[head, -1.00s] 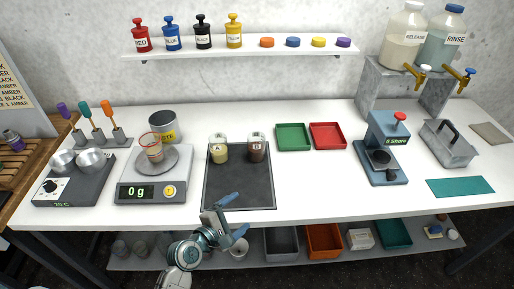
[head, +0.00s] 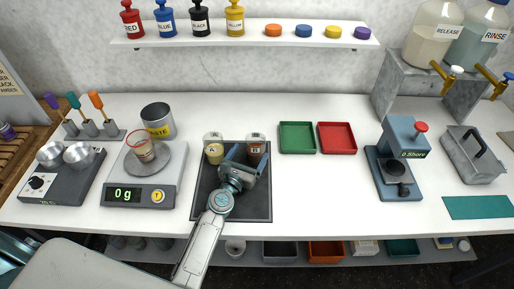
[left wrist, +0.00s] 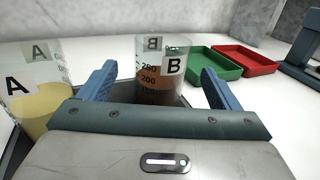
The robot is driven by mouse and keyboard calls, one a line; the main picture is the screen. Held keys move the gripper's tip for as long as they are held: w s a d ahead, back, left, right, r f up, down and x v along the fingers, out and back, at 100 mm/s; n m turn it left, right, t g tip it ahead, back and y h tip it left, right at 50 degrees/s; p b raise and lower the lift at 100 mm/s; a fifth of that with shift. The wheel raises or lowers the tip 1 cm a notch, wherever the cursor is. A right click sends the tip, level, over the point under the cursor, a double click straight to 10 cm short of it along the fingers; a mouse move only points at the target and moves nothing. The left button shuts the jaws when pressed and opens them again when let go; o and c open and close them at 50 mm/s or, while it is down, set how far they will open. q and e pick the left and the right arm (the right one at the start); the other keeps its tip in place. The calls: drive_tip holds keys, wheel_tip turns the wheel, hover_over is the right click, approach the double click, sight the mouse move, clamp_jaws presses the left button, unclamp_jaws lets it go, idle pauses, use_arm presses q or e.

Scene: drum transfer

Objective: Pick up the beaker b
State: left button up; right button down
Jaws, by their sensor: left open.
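Beaker B (head: 257,144) stands upright at the back right of the dark tray (head: 262,206), with brown liquid inside. In the left wrist view, beaker B (left wrist: 164,72) shows its B label and lies ahead, between the two blue fingers. My left gripper (head: 246,154) is open just in front of it; I cannot tell whether the fingers reach around it. Beaker A (head: 213,150), with yellowish liquid, stands to its left, and also shows at the left of the wrist view (left wrist: 36,95). The lower part of beaker B is hidden by the gripper. My right gripper is not in view.
A green tray (head: 297,138) and a red tray (head: 337,138) lie to the right. A press-like device (head: 397,170) stands farther right. The table between is clear.

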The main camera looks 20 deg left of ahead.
sight(259, 141)
use_arm(q)
drive_tip(key=shift+w+d+f, duration=0.15)
drive_tip(key=shift+w, duration=1.1)
drive_tip(key=w, duration=0.3)
drive_tip(key=w+b, duration=0.1)
drive_tip(key=shift+w+d+f, duration=0.2)
drive_tip(key=shift+d+f, duration=0.05)
drive_tip(key=shift+f, duration=0.05)
drive_tip(key=shift+w, duration=0.2)
drive_tip(key=shift+c, duration=0.7)
drive_tip(key=shift+s, duration=0.1)
drive_tip(key=c, duration=1.1)
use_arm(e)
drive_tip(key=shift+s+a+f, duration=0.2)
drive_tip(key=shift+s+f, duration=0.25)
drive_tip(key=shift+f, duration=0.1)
